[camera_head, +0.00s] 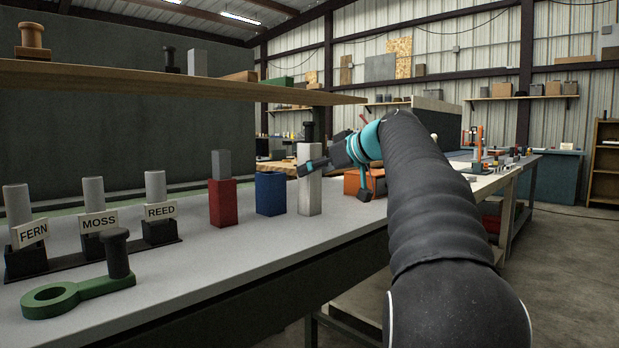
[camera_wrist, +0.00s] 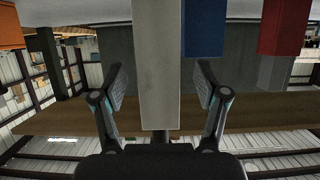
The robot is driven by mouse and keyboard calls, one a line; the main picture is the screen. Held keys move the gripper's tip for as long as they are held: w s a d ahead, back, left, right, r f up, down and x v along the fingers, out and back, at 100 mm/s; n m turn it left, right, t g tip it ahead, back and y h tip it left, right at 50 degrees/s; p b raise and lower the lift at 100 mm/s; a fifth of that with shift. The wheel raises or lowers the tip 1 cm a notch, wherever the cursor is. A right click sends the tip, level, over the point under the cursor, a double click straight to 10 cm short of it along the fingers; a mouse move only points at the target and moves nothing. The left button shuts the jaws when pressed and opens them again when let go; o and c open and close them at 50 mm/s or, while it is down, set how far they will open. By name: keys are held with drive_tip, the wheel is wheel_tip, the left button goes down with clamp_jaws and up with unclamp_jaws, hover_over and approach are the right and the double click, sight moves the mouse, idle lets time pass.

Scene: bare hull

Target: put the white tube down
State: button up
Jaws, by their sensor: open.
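The white tube (camera_head: 309,192) is a tall, pale, square-sided piece that stands upright on the grey bench top (camera_head: 255,243), right of the blue block. My gripper (camera_head: 318,162) reaches it from the right at its upper part, and one finger crosses in front of it. In the wrist view, which is upside down, the white tube (camera_wrist: 160,62) stands between the two spread fingers of my gripper (camera_wrist: 160,88). A gap shows on each side, so the fingers do not touch it there.
Left of the tube stand a blue block (camera_head: 270,193) and a red block (camera_head: 222,203) with a grey piece on top. Labelled holders with grey cylinders (camera_head: 98,222) and a green ring-ended tool (camera_head: 75,292) lie further left. A wooden shelf (camera_head: 180,83) hangs above. An orange object (camera_head: 352,184) is behind my gripper.

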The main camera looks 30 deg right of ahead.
drive_tip(key=x, duration=0.3)
clamp_jaws()
drive_tip(key=shift+r, duration=0.1)
wheel_tip(320, 180, up, 18)
drive_tip(key=p, duration=0.9)
drive_tip(key=shift+d, duration=0.1)
drive_tip(key=shift+s, duration=0.1)
